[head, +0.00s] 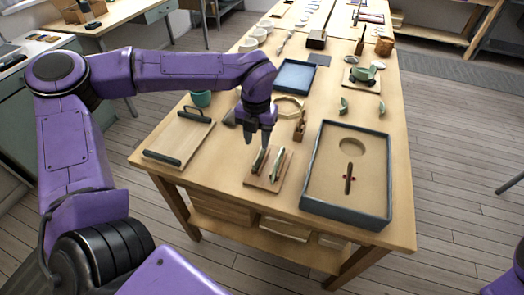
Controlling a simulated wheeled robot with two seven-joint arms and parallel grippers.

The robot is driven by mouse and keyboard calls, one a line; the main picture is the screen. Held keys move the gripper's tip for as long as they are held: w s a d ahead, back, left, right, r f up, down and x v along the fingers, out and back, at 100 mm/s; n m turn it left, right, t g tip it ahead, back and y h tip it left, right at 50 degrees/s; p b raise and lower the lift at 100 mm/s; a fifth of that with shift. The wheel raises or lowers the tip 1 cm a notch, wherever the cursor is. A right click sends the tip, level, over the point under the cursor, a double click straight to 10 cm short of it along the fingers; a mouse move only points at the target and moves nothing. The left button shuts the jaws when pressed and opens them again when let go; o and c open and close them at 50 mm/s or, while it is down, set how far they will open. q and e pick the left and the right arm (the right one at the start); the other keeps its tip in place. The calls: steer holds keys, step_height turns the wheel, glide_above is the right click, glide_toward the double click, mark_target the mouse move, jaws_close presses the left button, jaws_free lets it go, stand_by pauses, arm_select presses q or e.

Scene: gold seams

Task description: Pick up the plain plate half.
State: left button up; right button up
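Two thin, pale plate halves stand on edge in a small wooden rack (264,183) near the table's front edge. One half (259,160) is on the left and the other half (278,164) is on the right. At this size I cannot tell which one is plain. My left gripper (257,143) points down just above and behind the rack, near the left half. Its two dark fingers are apart, with nothing visible between them. I cannot tell whether a finger touches a half. My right gripper is out of view.
Right of the rack is a dark-rimmed tray (305,200) with a round recess and a dark stick. Left is a board (184,132) with dark handles. Behind are a tape ring (290,107), a wooden block (300,126), a blue tray (297,75) and green pieces (343,104).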

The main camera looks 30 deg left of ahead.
mark_target(258, 155)
arm_select(q)
steer(key=f, duration=0.3)
steer(key=f+p, duration=0.1)
steer(key=f, duration=0.1)
steer(key=shift+s+d+f, duration=0.15)
steer(key=shift+d, duration=0.15)
steer(key=shift+f, duration=0.5)
steer(key=shift+f, duration=0.25)
jaws_close()
